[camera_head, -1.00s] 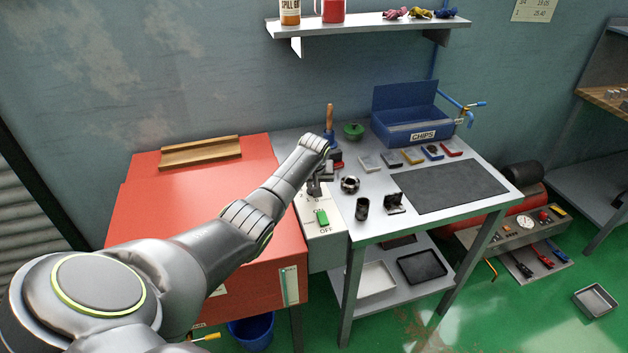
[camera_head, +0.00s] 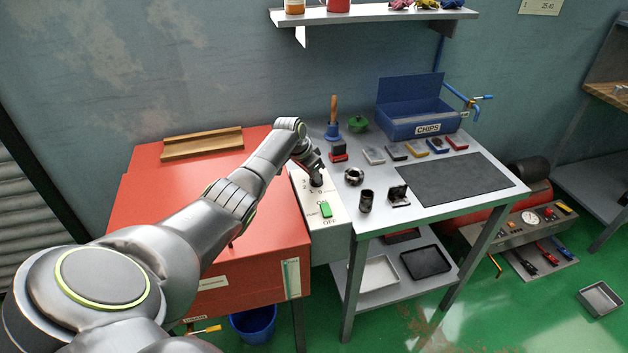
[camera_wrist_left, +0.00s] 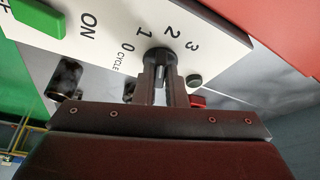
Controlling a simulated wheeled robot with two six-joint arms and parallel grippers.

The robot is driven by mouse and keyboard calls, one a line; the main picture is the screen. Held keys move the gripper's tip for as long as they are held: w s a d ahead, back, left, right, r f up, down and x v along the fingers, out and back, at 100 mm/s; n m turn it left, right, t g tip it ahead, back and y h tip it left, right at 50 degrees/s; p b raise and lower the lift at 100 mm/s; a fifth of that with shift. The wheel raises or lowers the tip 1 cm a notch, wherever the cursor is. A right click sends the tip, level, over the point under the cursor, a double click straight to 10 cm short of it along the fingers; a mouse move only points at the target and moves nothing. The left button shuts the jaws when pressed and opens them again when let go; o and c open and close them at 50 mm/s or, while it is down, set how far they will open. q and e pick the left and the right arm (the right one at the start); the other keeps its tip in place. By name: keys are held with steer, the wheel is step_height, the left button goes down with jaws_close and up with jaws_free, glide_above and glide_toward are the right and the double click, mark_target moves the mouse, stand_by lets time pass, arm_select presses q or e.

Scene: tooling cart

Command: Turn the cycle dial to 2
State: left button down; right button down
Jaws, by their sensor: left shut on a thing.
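The black cycle dial (camera_wrist_left: 158,56) sits on a white control panel (camera_head: 318,222). In the left wrist view, the printed numbers 0, 1, 2 and 3 curve around the dial. My left gripper (camera_wrist_left: 160,78) is shut on the dial, with one finger on each side. In the head view the left gripper (camera_head: 316,177) reaches down onto the panel from the upper left. The fingers partly cover the dial, and I cannot tell which number its pointer faces.
A green ON/OFF switch (camera_head: 325,209) is on the same panel, close in front of the dial. A red cabinet (camera_head: 160,215) stands to the left. A black ring-shaped part (camera_head: 354,176) and a dark cylinder (camera_head: 366,201) stand on the cart at the right.

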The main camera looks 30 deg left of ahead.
arm_select(q)
steer(key=shift+w+a+m+h+b, duration=0.1)
steer(key=shift+m+h+b, duration=0.3)
steer(key=shift+m+b, duration=0.75)
steer(key=c, duration=1.5)
jaws_free()
steer(key=b+v, duration=0.1)
steer(key=v, duration=1.6)
steer(key=shift+w+a+r+b, duration=0.15)
steer(key=shift+r+b, duration=0.1)
steer(key=shift+b, duration=0.15)
steer(key=shift+f, duration=0.1)
